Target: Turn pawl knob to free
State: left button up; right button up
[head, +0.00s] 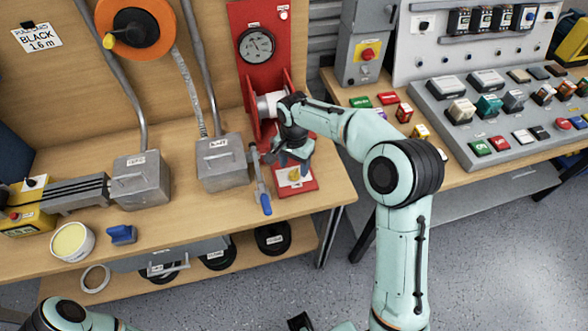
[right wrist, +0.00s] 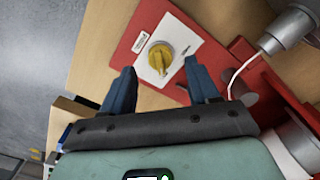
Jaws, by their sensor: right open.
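The pawl knob is a yellow knob (right wrist: 161,57) on a white plate (right wrist: 183,38) fixed to a red base (right wrist: 130,52). In the right wrist view it lies between and just beyond the fingertips. In the head view the knob (head: 295,175) shows on the red base (head: 307,187) near the bench's right end. My right gripper (head: 291,161) is above the knob, pointing down. Its blue fingers (right wrist: 159,67) are open and empty, one on each side of the knob in the picture; no contact is visible.
A red stand with a gauge (head: 257,46) rises behind the knob. A blue-handled lever (head: 264,198) and a grey box (head: 221,163) stand left of it. A control panel (head: 450,135) is at right. In the right wrist view, a metal cylinder with a white cable (right wrist: 286,30) lies close by.

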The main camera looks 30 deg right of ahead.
aim_at(294, 174)
pick_arm(q)
jog(key=shift+f, duration=0.1)
pick_arm(e)
jog(key=shift+f, duration=1.3)
jog(key=c, duration=1)
jog(key=shift+c, duration=0.2)
